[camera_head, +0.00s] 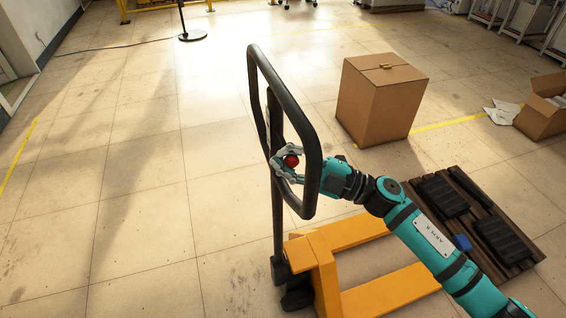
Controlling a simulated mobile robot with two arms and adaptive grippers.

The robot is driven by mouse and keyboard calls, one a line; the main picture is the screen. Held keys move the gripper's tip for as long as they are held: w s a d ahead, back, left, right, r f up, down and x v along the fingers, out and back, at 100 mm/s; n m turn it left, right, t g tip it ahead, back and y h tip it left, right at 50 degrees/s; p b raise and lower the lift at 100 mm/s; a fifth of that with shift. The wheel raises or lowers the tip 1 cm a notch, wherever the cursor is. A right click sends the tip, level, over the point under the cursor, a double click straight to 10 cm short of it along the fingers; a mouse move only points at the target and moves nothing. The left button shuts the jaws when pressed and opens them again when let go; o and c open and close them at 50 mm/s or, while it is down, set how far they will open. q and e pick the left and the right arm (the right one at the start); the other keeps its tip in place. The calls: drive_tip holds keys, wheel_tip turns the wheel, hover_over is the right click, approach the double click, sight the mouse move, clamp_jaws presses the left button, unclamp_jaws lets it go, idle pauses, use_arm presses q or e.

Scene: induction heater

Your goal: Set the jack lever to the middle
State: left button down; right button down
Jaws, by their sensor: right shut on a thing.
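The pallet jack's black loop handle (312,140) stands upright on its pole (278,225), above the yellow jack body (318,262). My right gripper (286,163) reaches in from the right at the handle loop. Its fingers are closed around a small red knob (291,161) inside the loop, which looks like the end of the jack lever. The lever's shaft is mostly hidden by the fingers, so its exact position is hard to tell. My left gripper is not in view.
A closed cardboard box (380,105) stands behind the jack. A dark pallet (495,262) with black items and a small blue object (462,242) lies to the right, near my right arm. An open box (543,118) is at the right edge. The floor at left is clear.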

drive_tip(key=shift+s+a, duration=0.1)
drive_tip(key=shift+s, duration=0.15)
drive_tip(key=c, duration=1.5)
unclamp_jaws()
drive_tip(key=shift+s+r, duration=0.1)
drive_tip(key=shift+s, duration=0.15)
drive_tip(key=o, duration=0.5)
drive_tip(key=shift+w, duration=0.25)
drive_tip(key=v, duration=1.2)
